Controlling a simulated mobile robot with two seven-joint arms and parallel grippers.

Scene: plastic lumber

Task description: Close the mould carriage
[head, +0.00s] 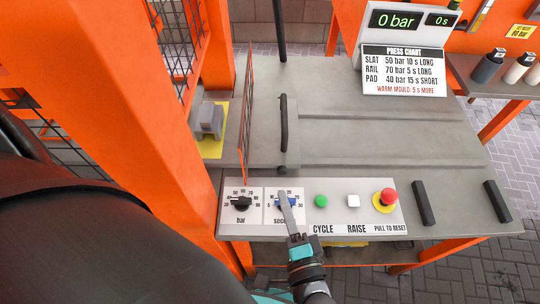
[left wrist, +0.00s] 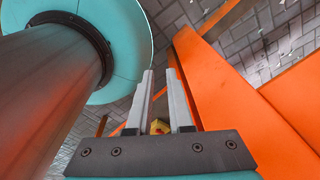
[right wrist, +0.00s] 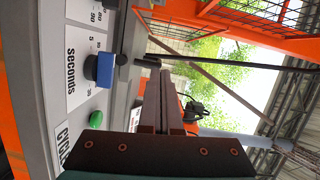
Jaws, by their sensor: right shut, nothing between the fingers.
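A grey sliding plate with an upright black handle (head: 284,122), which looks like the mould carriage, lies on the grey press table (head: 400,150). I cannot tell how far it is open. My right gripper (head: 285,200) is shut and empty, its tips over the blue seconds dial (head: 291,204). In the right wrist view the shut fingers (right wrist: 163,85) are beside the blue dial (right wrist: 104,70), and I see a gap between them.
The panel holds a black bar dial (head: 240,203), green cycle button (head: 321,201), white raise button (head: 353,201) and red stop button (head: 388,196). An orange mesh guard (head: 247,110) stands left of the handle. The display (head: 395,20) reads 0 bar. Bottles (head: 488,66) stand right.

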